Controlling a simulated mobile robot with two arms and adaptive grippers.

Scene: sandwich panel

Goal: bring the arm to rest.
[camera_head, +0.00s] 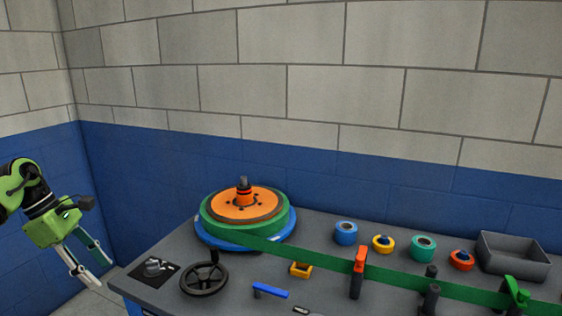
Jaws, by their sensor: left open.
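My left gripper (97,268) hangs at the left side of the picture, beyond the left edge of the grey table (323,229). Its two fingers point down and to the right, apart, with nothing between them. The green and black arm above it comes in from the left edge and is bent. The gripper is apart from the table and everything on it. My right gripper is not in the picture.
A reel with an orange disc (238,203) and green band stands at the table's back left. The green strip (400,276) runs right past an orange-handled clamp (360,260). A black handwheel (204,279) sits at the front left. A grey bin (514,257) stands right.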

